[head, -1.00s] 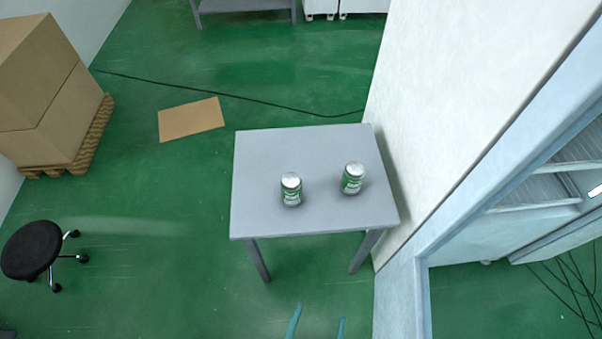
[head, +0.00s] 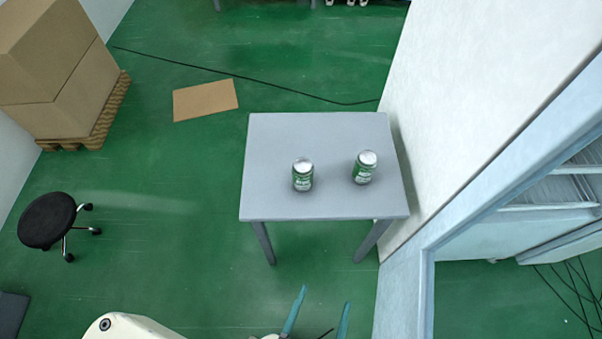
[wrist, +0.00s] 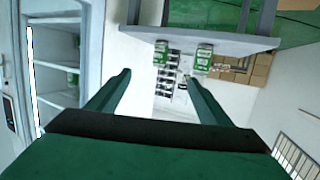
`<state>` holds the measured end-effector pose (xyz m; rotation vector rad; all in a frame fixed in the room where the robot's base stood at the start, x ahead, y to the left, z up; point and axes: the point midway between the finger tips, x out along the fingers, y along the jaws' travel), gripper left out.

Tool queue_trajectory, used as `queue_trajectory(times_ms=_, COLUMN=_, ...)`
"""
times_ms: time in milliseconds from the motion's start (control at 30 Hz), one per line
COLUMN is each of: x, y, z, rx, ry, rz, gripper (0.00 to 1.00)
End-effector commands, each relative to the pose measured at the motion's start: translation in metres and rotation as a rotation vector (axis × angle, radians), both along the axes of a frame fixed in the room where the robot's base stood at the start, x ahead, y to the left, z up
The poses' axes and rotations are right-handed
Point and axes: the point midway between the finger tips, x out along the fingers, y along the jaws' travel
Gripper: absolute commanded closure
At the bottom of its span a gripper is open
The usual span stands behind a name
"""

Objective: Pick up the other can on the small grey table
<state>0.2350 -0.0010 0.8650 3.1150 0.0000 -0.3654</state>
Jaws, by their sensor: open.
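The small grey table (head: 270,140) stands in the middle of the head view against a white wall. Two green cans with silver tops stand upright on it, a left can (head: 302,176) and a right can (head: 364,168), apart from each other. In the wrist view, two cans show on the tabletop (wrist: 215,37), one can (wrist: 203,58) and another can (wrist: 160,52). My gripper (head: 318,308) is at the bottom of the head view, in front of the table and apart from it. Its teal fingers are open and empty in the wrist view (wrist: 157,84).
A white wall panel (head: 450,100) and frame with shelves border the table's right side. A black stool (head: 47,220) stands at left. Boxes (head: 60,70) on a pallet are at upper left, with flat cardboard (head: 205,100) on the floor.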

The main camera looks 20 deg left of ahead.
Motion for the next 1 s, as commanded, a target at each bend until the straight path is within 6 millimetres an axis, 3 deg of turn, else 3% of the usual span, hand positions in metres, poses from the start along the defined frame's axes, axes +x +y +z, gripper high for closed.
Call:
queue_trajectory(times_ms=167, x=0.031, y=-0.004, z=-0.022, rx=-0.012, ry=-0.008, rz=0.031, gripper=0.27)
queue_trajectory(times_ms=467, x=0.116, y=0.013, z=-0.06, rx=-0.016, ry=-0.027, rz=0.151, gripper=0.27)
queue_trajectory(times_ms=733, x=0.2, y=0.063, z=-0.064, rx=0.013, ry=-0.085, rz=0.32, gripper=0.27)
queue_trajectory(times_ms=1000, x=0.263, y=0.125, z=-0.038, rx=0.053, ry=-0.186, rz=0.488, gripper=0.27)
